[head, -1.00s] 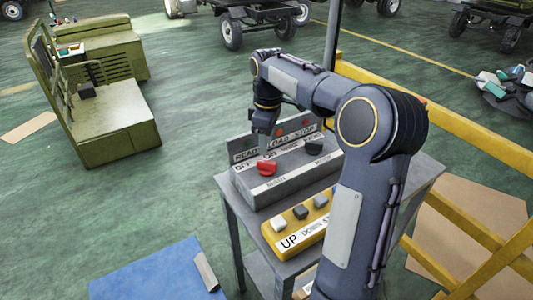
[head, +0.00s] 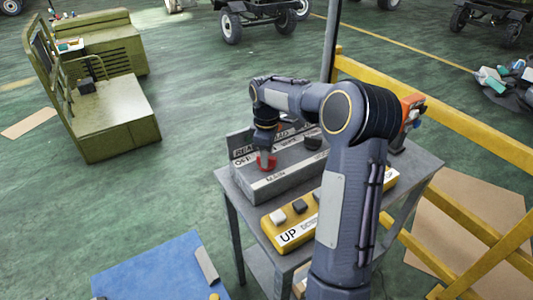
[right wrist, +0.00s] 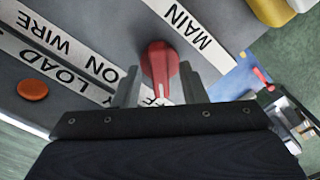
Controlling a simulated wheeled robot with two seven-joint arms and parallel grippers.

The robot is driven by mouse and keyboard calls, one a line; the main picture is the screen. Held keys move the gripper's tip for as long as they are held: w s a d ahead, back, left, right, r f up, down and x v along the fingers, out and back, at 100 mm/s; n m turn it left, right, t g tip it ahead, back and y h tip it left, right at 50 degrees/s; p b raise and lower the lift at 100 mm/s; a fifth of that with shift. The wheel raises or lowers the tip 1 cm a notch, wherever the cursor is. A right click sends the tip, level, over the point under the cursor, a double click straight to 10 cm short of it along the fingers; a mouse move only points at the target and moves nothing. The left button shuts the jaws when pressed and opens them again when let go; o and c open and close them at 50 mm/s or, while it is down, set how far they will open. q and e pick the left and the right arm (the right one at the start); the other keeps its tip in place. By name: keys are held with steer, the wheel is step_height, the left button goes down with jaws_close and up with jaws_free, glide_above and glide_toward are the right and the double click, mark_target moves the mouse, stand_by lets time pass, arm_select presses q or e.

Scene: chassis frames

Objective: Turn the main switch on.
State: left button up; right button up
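The main switch is a red knob (head: 271,163) on the sloped grey control box (head: 290,180), at its left end. In the right wrist view the red knob (right wrist: 160,64) sits by a white "MAIN" label (right wrist: 186,25), and its narrow end points toward a partly hidden label showing "F". An "ON" label (right wrist: 103,70) lies to its left. My right gripper (head: 264,158) points down over the knob. In the wrist view its two fingers (right wrist: 160,85) stand apart, one on each side of the knob, with little or no gap; firm contact cannot be made out. My left gripper is out of view.
A black knob (head: 313,142) sits farther right on the box. A yellow button box (head: 291,236) lies in front on the grey cart (head: 228,186). A yellow railing (head: 440,105) runs behind the cart on the right. An orange button (right wrist: 32,90) is nearby.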

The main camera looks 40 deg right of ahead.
steer(key=shift+c, duration=0.2)
jaws_close()
steer(key=shift+m, duration=0.3)
steer(key=m, duration=0.3)
steer(key=shift+m+p, duration=0.3)
steer(key=shift+p, duration=0.1)
steer(key=m, duration=0.4)
steer(key=shift+m, duration=0.3)
steer(key=m+p, duration=0.1)
steer(key=m, duration=0.3)
steer(key=shift+r+m, duration=0.1)
steer(key=shift+m, duration=0.2)
steer(key=shift+m+p, duration=0.3)
steer(key=shift+m, duration=2)
